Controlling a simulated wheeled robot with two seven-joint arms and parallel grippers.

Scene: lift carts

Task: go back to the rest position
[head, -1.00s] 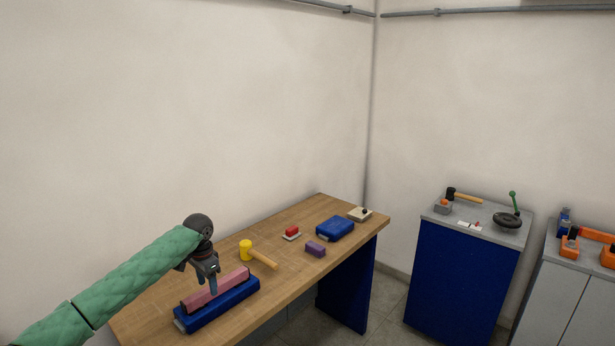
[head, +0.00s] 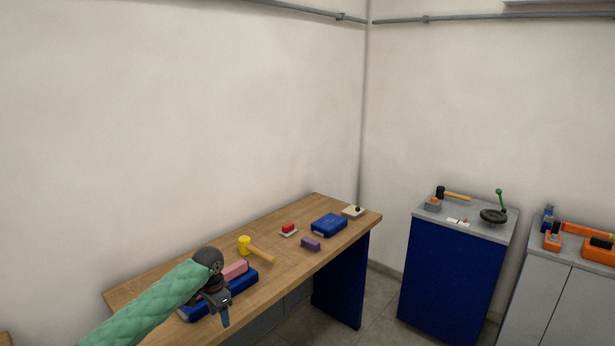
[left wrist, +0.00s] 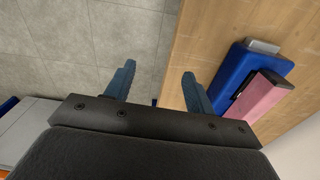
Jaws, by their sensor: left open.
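My left gripper (head: 222,312) is at the front edge of the wooden workbench (head: 292,258), in front of a blue block (head: 243,283) with a pink bar (head: 235,269) on top. In the left wrist view, my left gripper (left wrist: 158,88) is open with nothing between its fingers, over the floor beside the bench edge. The blue block (left wrist: 232,75) and the pink bar (left wrist: 262,92) lie to the right of the fingers, apart from them. In the head view my arm hides part of both. My right gripper is not in view.
On the bench are a yellow mallet (head: 245,245), a red block (head: 288,228), a purple block (head: 310,244), a blue case (head: 329,225) and a pale board (head: 353,212). A blue cabinet (head: 450,275) and a grey cabinet (head: 545,305) stand at right. Tiled floor (head: 385,290) lies between bench and cabinets.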

